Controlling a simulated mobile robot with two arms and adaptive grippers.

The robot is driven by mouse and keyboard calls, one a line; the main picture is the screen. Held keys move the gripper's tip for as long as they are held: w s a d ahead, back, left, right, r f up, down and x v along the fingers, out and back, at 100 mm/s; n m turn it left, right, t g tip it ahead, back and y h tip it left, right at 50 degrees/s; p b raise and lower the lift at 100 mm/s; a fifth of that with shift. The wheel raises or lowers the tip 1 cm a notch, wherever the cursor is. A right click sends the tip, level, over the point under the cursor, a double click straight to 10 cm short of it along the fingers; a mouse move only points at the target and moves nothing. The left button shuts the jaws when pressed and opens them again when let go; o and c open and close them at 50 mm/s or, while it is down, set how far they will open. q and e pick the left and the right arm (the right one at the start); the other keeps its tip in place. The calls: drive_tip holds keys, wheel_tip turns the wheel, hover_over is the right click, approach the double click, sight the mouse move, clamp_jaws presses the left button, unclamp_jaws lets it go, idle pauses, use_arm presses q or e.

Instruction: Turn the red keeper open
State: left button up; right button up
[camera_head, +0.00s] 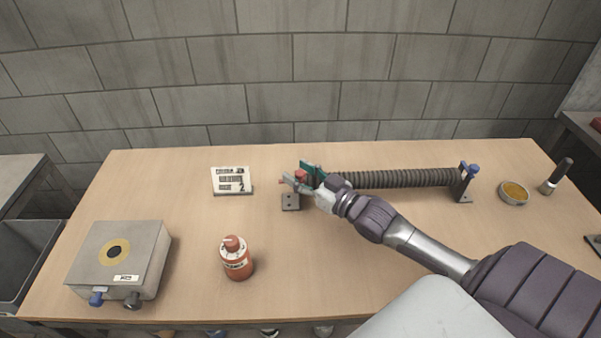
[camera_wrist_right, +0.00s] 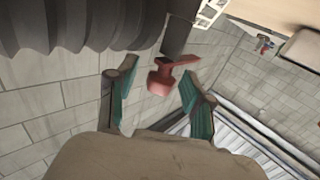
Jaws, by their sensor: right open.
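The red keeper (camera_head: 300,175) is at the left end of the ribbed tube (camera_head: 400,179), mostly hidden by my right gripper in the head view. In the right wrist view the red keeper (camera_wrist_right: 159,82) shows as a red knob with a flat arm pointing right, close to the tube's end. My right gripper (camera_head: 301,179) is open, its teal-padded fingers on either side of the keeper. In the wrist view a gap shows between the red knob and each finger of the gripper (camera_wrist_right: 158,84). My left gripper is not in view.
A bracket with a blue keeper (camera_head: 471,169) holds the tube's right end. A printed card (camera_head: 231,180), a red-orange bottle (camera_head: 236,259) and a grey box (camera_head: 119,257) stand to the left. A round dish (camera_head: 513,193) is at the right.

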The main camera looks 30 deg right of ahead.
drive_tip(key=shift+s, duration=0.1)
drive_tip(key=v, duration=1.1)
drive_tip(key=shift+s+d, duration=0.15)
drive_tip(key=shift+s, duration=0.2)
